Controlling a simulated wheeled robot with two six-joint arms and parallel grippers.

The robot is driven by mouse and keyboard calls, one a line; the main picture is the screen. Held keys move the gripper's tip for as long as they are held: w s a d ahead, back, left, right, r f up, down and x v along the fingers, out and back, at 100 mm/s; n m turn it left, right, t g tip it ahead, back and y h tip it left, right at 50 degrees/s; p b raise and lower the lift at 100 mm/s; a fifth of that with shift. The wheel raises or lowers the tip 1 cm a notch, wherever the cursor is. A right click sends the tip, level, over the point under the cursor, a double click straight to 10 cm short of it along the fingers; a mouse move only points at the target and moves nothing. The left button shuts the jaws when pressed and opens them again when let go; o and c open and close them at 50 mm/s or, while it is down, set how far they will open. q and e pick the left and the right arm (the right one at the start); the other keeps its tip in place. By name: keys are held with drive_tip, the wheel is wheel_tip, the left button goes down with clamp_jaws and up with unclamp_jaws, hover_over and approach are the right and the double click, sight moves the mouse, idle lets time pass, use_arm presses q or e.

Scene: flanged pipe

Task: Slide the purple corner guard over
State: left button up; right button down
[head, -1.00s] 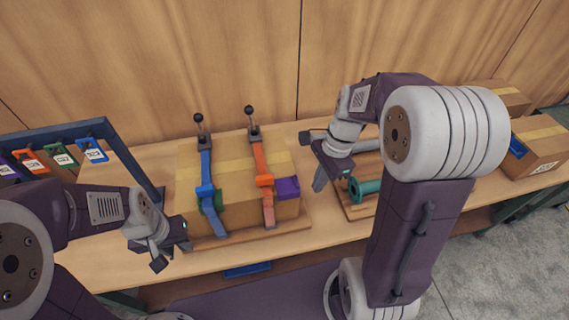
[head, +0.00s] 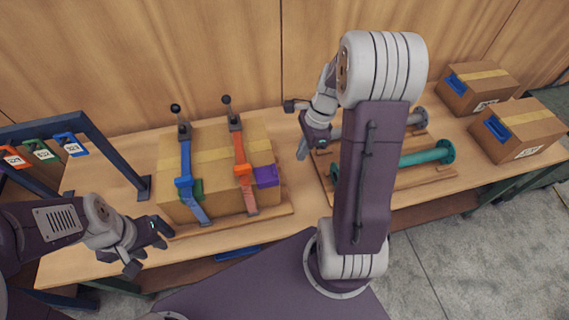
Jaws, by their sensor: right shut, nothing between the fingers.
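A purple corner guard (head: 266,176) sits on the front right top edge of a strapped cardboard box (head: 222,165), just right of the orange strap (head: 242,160). My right gripper (head: 303,150) is shut and empty, to the right of the box and above the table, apart from the guard. My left gripper (head: 146,250) is in front and left of the box, near the table's front edge; its fingers look apart with nothing between them. A green corner guard (head: 197,188) sits by the blue strap (head: 186,165), partly hidden by it.
A teal flanged pipe (head: 425,157) and a grey pipe (head: 408,122) lie on a wooden rack to the right. Two cardboard boxes (head: 535,128) stand far right. A dark frame (head: 110,150) with hanging tags stands left.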

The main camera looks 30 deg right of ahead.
sight(260, 176)
drive_tip(key=w+a+f+p, duration=0.1)
drive_tip(key=a+f, duration=0.3)
drive_tip(key=a, duration=0.1)
drive_tip(key=shift+a+f, duration=0.15)
drive_tip(key=shift+f, duration=0.25)
drive_tip(key=shift+w, duration=0.15)
drive_tip(key=a+p, duration=0.1)
drive_tip(key=a, duration=0.2)
drive_tip(key=w+a+p, duration=0.1)
drive_tip(key=a, duration=0.2)
drive_tip(key=shift+w+r, duration=0.1)
drive_tip(key=shift+w, duration=0.1)
drive_tip(key=shift+w+a, duration=0.15)
drive_tip(key=shift+a, duration=0.4)
drive_tip(key=shift+d, duration=0.1)
drive_tip(key=shift+d, duration=0.15)
